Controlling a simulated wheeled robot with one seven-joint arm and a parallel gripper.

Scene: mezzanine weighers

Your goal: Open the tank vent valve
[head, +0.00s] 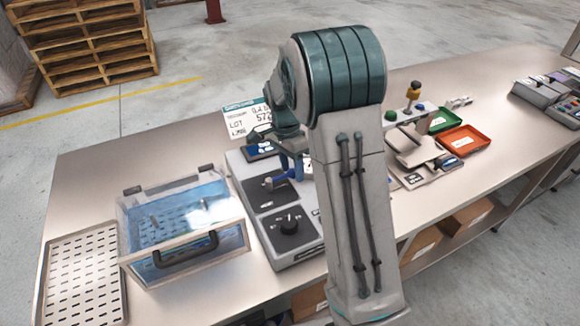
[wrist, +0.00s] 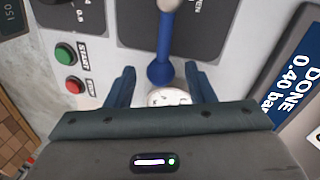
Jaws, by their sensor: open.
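My gripper (wrist: 161,82) is open, with one blue finger on each side of the lever's blue end and visible gaps between. In the head view my gripper (head: 292,168) is over the grey control panel, partly hidden by my arm. The clear tank (head: 185,225) with blue contents and a black handle stands left of the panel.
Green (wrist: 65,53) and red (wrist: 74,85) buttons sit left of the lever, and a "DONE 0.40 bar" sign (wrist: 295,85) is at right. A black knob (head: 289,222) is on the panel's front. A slotted tray (head: 82,275) and green and orange trays (head: 464,140) share the bench.

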